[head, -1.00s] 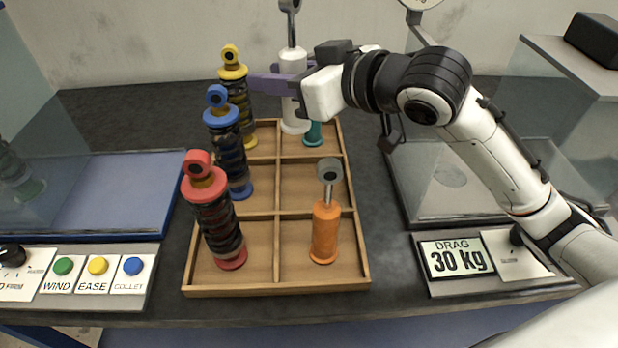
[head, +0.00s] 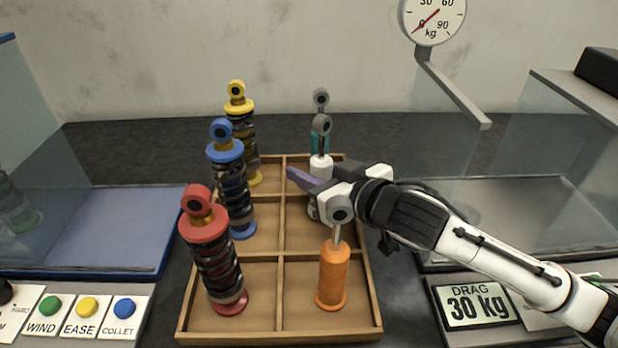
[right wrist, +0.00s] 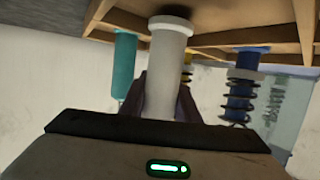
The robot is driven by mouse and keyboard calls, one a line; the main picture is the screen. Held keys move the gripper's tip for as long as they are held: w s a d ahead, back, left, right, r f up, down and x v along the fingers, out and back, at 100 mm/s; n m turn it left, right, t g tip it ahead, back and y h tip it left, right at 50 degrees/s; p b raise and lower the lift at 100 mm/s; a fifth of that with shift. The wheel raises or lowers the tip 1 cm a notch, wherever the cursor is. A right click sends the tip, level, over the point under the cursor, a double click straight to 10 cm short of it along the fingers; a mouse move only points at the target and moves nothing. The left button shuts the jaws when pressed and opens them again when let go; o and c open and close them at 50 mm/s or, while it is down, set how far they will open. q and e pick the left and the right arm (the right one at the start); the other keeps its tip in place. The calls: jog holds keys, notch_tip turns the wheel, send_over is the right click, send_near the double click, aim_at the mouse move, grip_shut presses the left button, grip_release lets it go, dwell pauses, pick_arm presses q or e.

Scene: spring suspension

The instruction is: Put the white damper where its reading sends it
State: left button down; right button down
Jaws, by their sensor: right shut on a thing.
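The white damper (head: 321,167) stands upright at the middle right compartment of the wooden tray (head: 330,337), with its eye end up. My right gripper (head: 308,186) is shut around its body, which also shows in the right wrist view (right wrist: 162,85). Its base is hidden by my gripper in the head view, and I cannot tell whether it touches the tray floor. The DRAG display (head: 476,304) reads 30 Kg. My left gripper is not in view.
The teal damper (head: 318,140) is behind and the orange damper (head: 333,275) in front. Yellow (head: 243,130), blue (head: 232,185) and red (head: 215,255) spring units fill the left column. A dial gauge (head: 433,18) hangs at the right. A blue tray (head: 95,225) lies left.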

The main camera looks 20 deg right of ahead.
aim_at(321, 168)
jog(key=shift+f, duration=0.55)
jog(key=c, duration=1.3)
grip_release()
jog(key=shift+c, duration=0.2)
jog(key=v, duration=0.7)
jog(key=shift+s, duration=0.25)
jog(key=shift+r, duration=0.1)
